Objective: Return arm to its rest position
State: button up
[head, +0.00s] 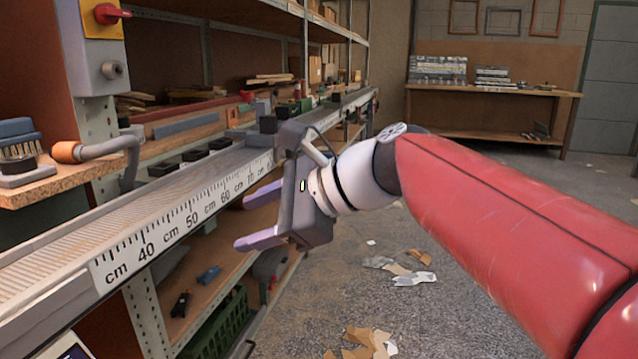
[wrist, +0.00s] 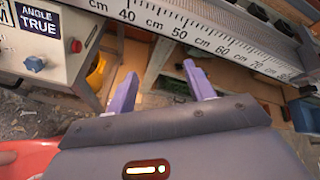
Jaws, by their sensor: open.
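My gripper (head: 252,219) is in the middle of the head view, at the end of my red and white arm. Its two purple fingers are spread apart with nothing between them. They point left, toward the front of the long fence with its centimetre scale (head: 170,228). In the wrist view my gripper (wrist: 160,85) also shows open and empty, with the scale (wrist: 205,38) beyond the fingertips. I cannot tell the exact gap between the fingers and the fence.
Shelves under the fence hold a green crate (head: 218,325) and tools. A control box (head: 95,45) with a red switch stands at the left. A workbench (head: 490,90) is at the back. The floor at right is open, with cardboard scraps (head: 362,342).

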jog(key=s+d+f+n+h, duration=0.3)
jog(key=d+f, duration=0.3)
jog(key=s+d+f+n+t+h, duration=0.1)
jog(key=s+d+f+n+h, duration=0.2)
jog(key=d+f, duration=0.3)
jog(key=shift+d+f+n+t, duration=0.2)
jog(key=shift+f+n+t, duration=0.1)
jog(key=shift+f+n, duration=0.2)
jog(key=s+d+f+n+h, duration=0.2)
jog(key=d+f, duration=0.1)
jog(key=s+d+f+n+h, duration=0.2)
jog(key=d+f+n, duration=0.1)
jog(key=d, duration=0.1)
jog(key=s+d+f+n+h, duration=0.1)
jog(key=s+d+f+n, duration=0.2)
jog(key=d+f, duration=0.1)
jog(key=shift+h, duration=0.4)
jog(key=shift+c, duration=1.1)
